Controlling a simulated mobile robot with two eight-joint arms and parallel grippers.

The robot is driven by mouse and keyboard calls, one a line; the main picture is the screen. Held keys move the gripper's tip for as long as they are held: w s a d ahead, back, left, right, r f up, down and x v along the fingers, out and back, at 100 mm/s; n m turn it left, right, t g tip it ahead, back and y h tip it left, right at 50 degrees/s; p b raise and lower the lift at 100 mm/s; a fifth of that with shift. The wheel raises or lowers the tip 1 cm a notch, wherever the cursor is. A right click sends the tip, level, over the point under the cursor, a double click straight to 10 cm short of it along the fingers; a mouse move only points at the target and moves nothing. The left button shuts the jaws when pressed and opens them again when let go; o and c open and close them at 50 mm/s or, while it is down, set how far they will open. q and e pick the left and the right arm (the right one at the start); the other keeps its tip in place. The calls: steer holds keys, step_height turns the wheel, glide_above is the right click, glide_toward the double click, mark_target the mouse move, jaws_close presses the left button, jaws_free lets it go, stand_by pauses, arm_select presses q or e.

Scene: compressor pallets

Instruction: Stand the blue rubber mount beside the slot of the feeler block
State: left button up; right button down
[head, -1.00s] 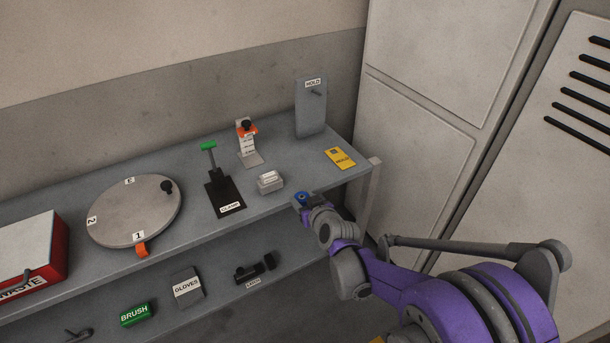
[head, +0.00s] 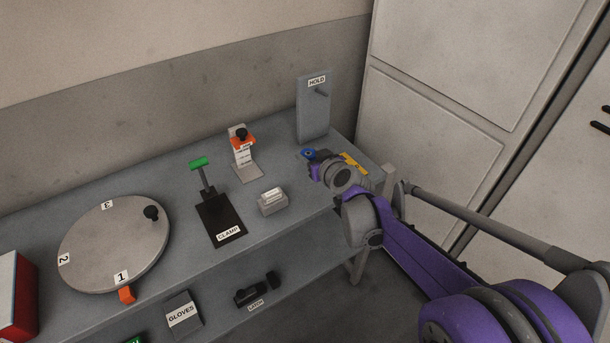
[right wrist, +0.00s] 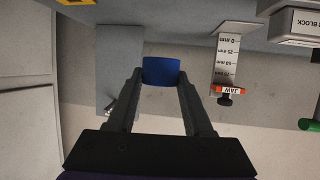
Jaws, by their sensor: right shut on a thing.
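The blue rubber mount (head: 309,154) is held between the fingertips of my right gripper (head: 313,162), above the right end of the bench. In the right wrist view the mount (right wrist: 161,71) sits between the two fingers (right wrist: 160,79). The feeler block (head: 272,203) is a small light grey block near the bench's front edge, left of the gripper and apart from it. Part of it shows at the top right of the right wrist view (right wrist: 298,24), with a label ending in "BLOCK". I cannot make out its slot clearly. My left gripper is not in view.
A height gauge with an orange jaw (head: 243,140) stands behind the block. A black clamp (head: 216,220) with a green handle is left of it. A grey HOLD panel (head: 313,115) stands at the back. A yellow card (head: 352,163) lies partly behind my wrist.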

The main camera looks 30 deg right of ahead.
glide_above(310, 186)
step_height(310, 186, down, 4)
steer(key=shift+s+f+b, duration=0.1)
steer(key=shift+b, duration=0.25)
steer(key=shift+f, duration=0.65)
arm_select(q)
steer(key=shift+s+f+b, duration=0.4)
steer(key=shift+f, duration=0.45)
arm_select(e)
steer(key=shift+f, duration=1.35)
steer(key=shift+c, duration=1.5)
jaws_free()
steer(key=shift+f, duration=0.1)
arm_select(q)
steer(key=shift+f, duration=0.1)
